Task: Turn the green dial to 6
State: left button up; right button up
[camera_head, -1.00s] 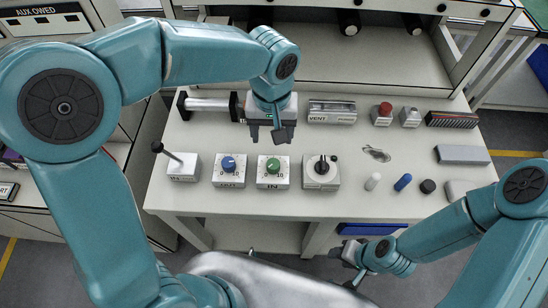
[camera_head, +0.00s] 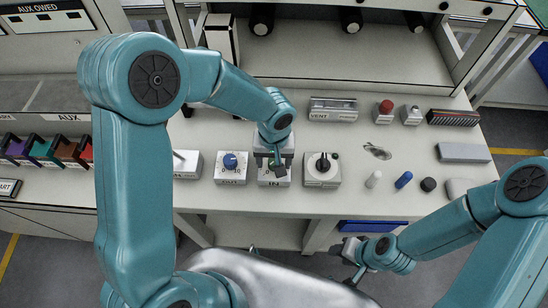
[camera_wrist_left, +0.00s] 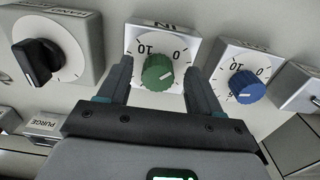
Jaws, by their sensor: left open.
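The green dial (camera_wrist_left: 157,73) sits on a white box marked IN, with a scale from 0 to 10, in the left wrist view. Its white pointer mark is hard to read against the scale. My left gripper (camera_wrist_left: 157,80) is open, with one finger on each side of the green dial; I cannot tell if they touch it. In the head view my left gripper (camera_head: 273,161) is over the IN box (camera_head: 267,181) and mostly hides the dial. My right gripper (camera_head: 350,260) is low at the table's front edge, away from the dials.
A blue dial (camera_head: 230,162) stands close by to the left, and a black rotary knob (camera_head: 322,164) to the right. A red button (camera_head: 386,107), a blue cylinder (camera_head: 403,180) and a grey block (camera_head: 463,153) lie further right on the table.

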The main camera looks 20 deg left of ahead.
pick_arm(q)
jog(key=shift+w+d, duration=0.1)
jog(key=shift+w, duration=0.05)
jog(key=c, duration=1)
jog(key=shift+c, duration=0.2)
